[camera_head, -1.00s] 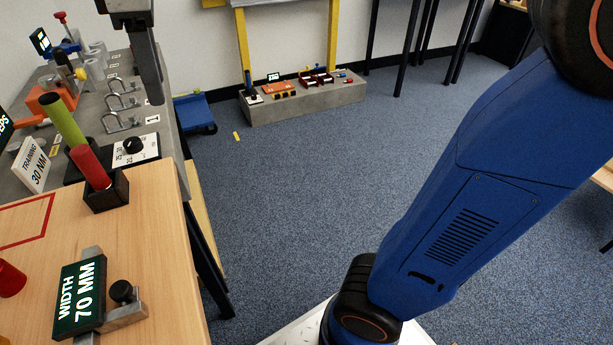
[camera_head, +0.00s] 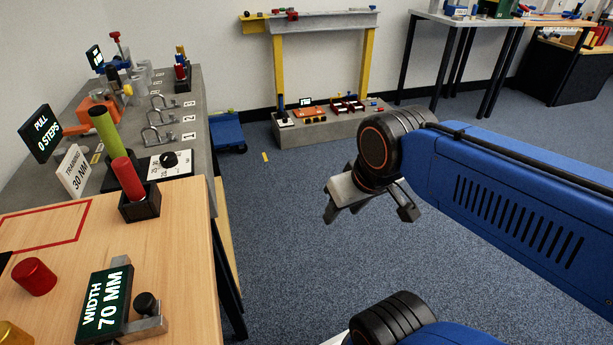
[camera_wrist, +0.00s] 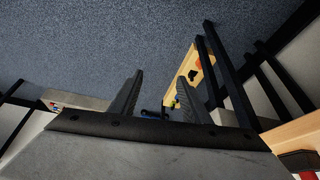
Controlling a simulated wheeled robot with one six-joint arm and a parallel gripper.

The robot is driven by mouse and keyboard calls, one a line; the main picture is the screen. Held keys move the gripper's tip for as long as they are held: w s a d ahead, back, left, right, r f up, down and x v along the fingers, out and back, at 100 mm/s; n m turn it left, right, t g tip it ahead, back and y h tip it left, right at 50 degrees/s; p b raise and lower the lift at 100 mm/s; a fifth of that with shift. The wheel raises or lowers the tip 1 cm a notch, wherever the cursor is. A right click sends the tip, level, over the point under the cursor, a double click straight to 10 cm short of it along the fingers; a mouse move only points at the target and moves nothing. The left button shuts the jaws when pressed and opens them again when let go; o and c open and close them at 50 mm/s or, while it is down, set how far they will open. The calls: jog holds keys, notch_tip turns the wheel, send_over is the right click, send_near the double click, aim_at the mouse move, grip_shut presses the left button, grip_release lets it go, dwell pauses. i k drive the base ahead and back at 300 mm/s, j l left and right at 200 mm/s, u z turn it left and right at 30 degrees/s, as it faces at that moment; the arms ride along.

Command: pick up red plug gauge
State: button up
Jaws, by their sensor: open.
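A red cylinder (camera_head: 127,178), which looks like the red plug gauge, leans in a black square holder (camera_head: 140,207) near the wooden table's right edge. Its lower end is hidden in the holder. A green cylinder (camera_head: 105,133) leans just behind it. My gripper (camera_head: 370,208) is open and empty, out over the blue floor, well to the right of the red cylinder and apart from the table. In the wrist view my gripper's two fingers (camera_wrist: 158,88) are spread with nothing held between them.
A short red cylinder (camera_head: 34,277) and a "WIDTH 70 MM" display (camera_head: 102,302) are on the wooden table (camera_head: 185,255). A grey bench (camera_head: 190,133) with shackles adjoins it. A yellow-legged frame (camera_head: 365,62) stands behind. The carpet (camera_head: 275,235) between is clear.

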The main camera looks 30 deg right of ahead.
aim_at(126, 174)
jog(key=k+l, duration=0.55)
jog(key=k+l+u, duration=0.1)
jog(key=u, duration=0.3)
jog(key=k+l+u, duration=0.1)
jog(key=u, duration=0.3)
jog(key=k+u, duration=0.1)
jog(key=u, duration=0.85)
jog(key=k+j+z, duration=0.3)
jog(key=k, duration=0.25)
jog(key=i+l, duration=0.2)
jog(key=i, duration=0.25)
